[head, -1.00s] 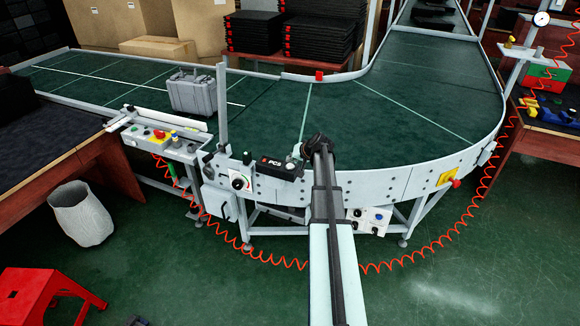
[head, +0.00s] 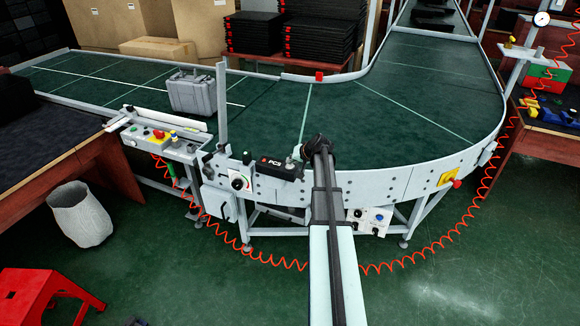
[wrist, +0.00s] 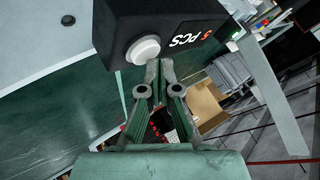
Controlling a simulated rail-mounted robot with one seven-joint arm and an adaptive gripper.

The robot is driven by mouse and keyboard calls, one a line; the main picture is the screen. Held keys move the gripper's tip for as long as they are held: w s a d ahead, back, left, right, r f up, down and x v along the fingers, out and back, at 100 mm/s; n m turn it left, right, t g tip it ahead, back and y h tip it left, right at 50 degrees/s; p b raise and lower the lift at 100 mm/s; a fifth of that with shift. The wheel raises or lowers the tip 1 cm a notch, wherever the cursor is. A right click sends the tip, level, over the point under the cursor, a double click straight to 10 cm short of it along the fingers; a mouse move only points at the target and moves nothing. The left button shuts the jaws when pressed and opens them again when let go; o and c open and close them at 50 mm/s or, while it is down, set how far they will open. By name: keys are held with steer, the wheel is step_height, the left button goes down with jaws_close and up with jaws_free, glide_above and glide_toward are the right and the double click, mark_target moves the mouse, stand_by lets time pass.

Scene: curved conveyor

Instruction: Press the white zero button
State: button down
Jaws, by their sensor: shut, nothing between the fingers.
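The white round button (wrist: 143,50) sits on the end of a black counter box (wrist: 118,28) with a lit "5 PCS" display (wrist: 190,33) in the wrist view. In the head view the black box (head: 276,166) is mounted on the conveyor's near side; I cannot make out the button there. My gripper (wrist: 160,64) is shut and empty. In the wrist view its fingertips appear just below and right of the button, overlapping the box's lower edge. I cannot tell whether they touch it.
The curved green conveyor (head: 385,95) runs behind the box, with a grey case (head: 192,93) on it. A control panel (head: 165,138) with several buttons stands to the left, beside an upright grey post (head: 222,105). A coiled red hose (head: 420,255) hangs below.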

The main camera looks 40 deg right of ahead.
mark_target(291, 166)
steer(key=shift+f+b, duration=0.4)
steer(key=shift+f, duration=0.05)
stand_by(0.3)
steer(key=shift+r, duration=0.85)
steer(key=shift+r, duration=0.15)
steer(key=shift+r+p, duration=0.95)
steer(key=shift+r, duration=1.5)
steer(key=shift+f, duration=0.1)
